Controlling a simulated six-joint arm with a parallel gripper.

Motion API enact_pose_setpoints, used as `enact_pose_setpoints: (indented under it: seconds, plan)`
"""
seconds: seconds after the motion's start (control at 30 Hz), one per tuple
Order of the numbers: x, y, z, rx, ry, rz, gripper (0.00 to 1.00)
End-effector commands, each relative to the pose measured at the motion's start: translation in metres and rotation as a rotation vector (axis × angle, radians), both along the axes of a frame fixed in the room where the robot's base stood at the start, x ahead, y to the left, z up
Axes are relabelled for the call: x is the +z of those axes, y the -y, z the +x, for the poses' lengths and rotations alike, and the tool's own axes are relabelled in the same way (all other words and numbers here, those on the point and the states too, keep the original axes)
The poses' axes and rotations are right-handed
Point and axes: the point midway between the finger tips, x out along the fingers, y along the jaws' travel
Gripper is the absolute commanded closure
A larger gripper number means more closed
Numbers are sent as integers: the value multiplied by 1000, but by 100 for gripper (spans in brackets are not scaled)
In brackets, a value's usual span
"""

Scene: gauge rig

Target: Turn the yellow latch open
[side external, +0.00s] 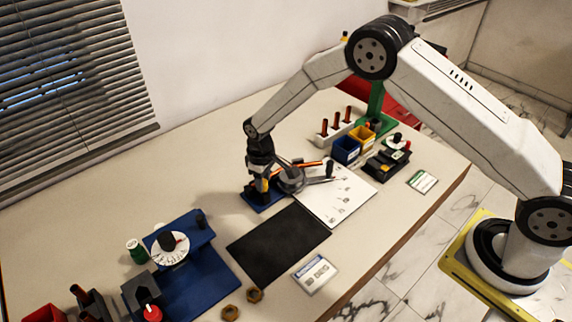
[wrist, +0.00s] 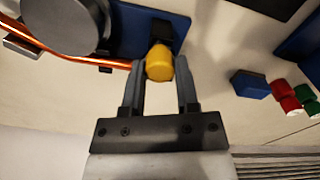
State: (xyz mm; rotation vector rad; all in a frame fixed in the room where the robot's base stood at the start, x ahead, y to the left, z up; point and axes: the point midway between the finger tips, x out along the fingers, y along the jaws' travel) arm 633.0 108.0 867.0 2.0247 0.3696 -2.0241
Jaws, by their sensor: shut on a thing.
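The yellow latch (wrist: 159,63) sits at the edge of a blue base plate (wrist: 125,40) in the wrist view. My gripper (wrist: 160,72) has one finger on each side of it and is shut on it. In the side external view my gripper (side external: 262,186) points down at the blue base (side external: 262,203), and only a small patch of the latch shows between the fingers. A round grey part (wrist: 72,22) stands on the same plate, left of the latch. How far the latch is turned cannot be told.
An orange rod (wrist: 50,45) runs beside my left finger in the wrist view. A black mat (side external: 278,245) lies in front of the latch base. A blue rig with a white dial (side external: 170,249) stands at the left. Small bins (side external: 347,149) stand behind, to the right.

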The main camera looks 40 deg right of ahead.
Motion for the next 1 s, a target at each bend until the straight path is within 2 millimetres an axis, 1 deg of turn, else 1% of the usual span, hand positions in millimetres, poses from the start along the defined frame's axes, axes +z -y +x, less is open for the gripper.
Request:
enact_pose_setpoints:
  seconds: [0.8,1.0]
  plan:
    - [0,0,-1,-777,-2,0,100]
    - [0,0,-1,-948,-2,0,100]
